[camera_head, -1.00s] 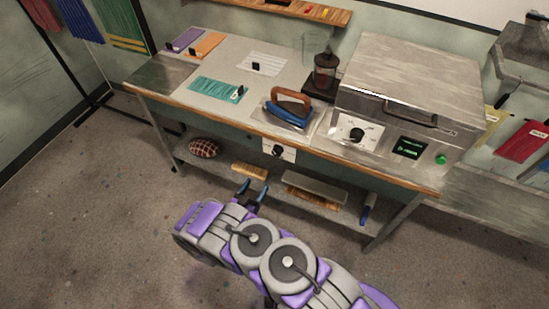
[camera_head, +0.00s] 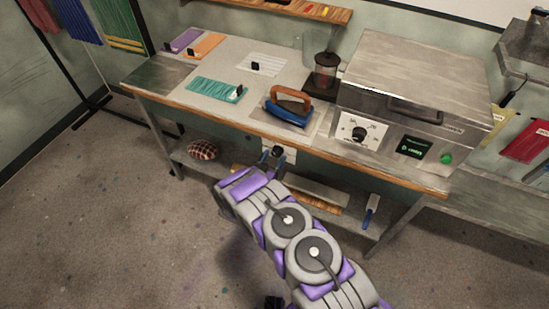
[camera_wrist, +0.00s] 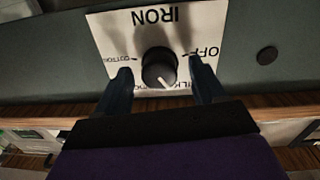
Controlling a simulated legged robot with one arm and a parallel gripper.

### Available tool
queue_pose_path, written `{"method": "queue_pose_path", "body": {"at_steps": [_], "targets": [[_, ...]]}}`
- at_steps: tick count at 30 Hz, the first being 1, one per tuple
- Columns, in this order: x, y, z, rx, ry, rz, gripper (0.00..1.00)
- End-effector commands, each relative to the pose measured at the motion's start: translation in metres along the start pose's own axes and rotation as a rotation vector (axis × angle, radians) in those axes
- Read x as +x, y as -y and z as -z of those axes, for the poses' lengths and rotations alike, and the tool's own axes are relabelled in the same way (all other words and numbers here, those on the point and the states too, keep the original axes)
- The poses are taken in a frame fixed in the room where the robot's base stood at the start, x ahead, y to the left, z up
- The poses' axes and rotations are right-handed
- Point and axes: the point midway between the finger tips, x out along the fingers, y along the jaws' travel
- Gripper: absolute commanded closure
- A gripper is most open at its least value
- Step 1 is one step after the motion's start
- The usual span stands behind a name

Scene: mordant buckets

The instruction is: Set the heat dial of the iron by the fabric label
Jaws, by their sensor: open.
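The black iron dial (camera_wrist: 159,67) sits on a white plate (camera_wrist: 105,42) marked IRON, shown upside down in the wrist view, with OFF, SILK and COTTON marks partly readable. Its white pointer line aims toward the picture's bottom, near the SILK lettering. My gripper (camera_wrist: 162,82) is open, with one finger on each side of the dial; I cannot tell whether they touch it. In the head view my gripper (camera_head: 271,156) is at the table's front edge, partly covering the dial plate. The blue iron (camera_head: 287,111) with brown handle stands above. Teal fabric (camera_head: 212,90) has a small dark tag, unreadable.
A large metal press (camera_head: 415,65) with its own dial (camera_head: 359,133) and green light stands on the right. Purple and orange cloths and a striped white cloth (camera_head: 270,62) lie on the table (camera_head: 155,72). A lower shelf holds a checkered cushion (camera_head: 203,150) and brushes.

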Motion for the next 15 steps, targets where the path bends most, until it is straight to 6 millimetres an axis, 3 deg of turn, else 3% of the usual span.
{"method": "queue_pose_path", "body": {"at_steps": [6, 15], "targets": [[0.0134, -0.0004, -0.0004, -0.002, 0.001, 0.000, 0.31], [0.0141, 0.0000, 0.0000, -0.001, 0.001, 0.000, 0.33]]}}
